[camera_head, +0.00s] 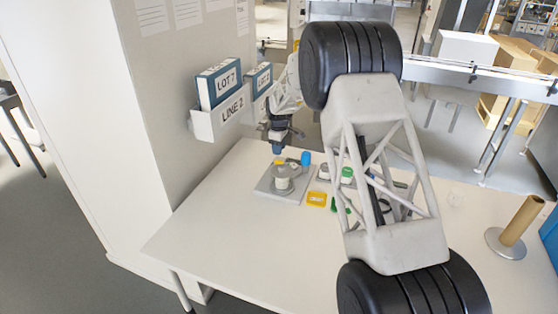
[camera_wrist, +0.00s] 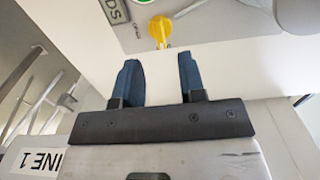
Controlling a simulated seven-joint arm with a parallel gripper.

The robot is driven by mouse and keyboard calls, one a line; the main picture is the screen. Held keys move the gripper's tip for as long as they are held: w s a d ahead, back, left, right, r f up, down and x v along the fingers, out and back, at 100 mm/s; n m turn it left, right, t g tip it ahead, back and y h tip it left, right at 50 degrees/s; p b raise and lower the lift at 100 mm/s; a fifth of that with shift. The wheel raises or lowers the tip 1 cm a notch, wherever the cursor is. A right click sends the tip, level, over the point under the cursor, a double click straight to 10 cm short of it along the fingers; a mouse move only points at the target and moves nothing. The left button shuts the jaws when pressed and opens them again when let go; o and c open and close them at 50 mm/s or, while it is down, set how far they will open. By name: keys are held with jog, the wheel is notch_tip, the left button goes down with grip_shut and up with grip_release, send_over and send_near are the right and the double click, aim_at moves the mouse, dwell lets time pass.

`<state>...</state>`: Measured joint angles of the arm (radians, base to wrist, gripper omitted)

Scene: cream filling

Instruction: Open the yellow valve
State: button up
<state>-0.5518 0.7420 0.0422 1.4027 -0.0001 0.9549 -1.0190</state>
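The yellow valve (camera_wrist: 160,29) is a small yellow handle on a grey plate (camera_wrist: 205,32) near the top of the wrist view. It is ahead of my fingertips and apart from them. My gripper (camera_wrist: 158,60) has two blue fingers spread apart with nothing between them. In the head view my gripper (camera_head: 277,149) hangs just behind and above the grey baseplate (camera_head: 268,189), which carries a whitish cylinder (camera_head: 283,180). A small yellow-orange bit shows beside the gripper there, but it is too small to identify surely.
A yellow tray (camera_head: 316,199), a blue-topped item (camera_head: 305,158) and white and green containers (camera_head: 346,175) stand right of the baseplate. My large arm link hides part of the table. A box holder (camera_head: 220,117) hangs on the wall at left. The table's front left is clear.

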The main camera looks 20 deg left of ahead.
aim_at(279, 161)
jog(key=shift+f, duration=3.1)
grip_shut()
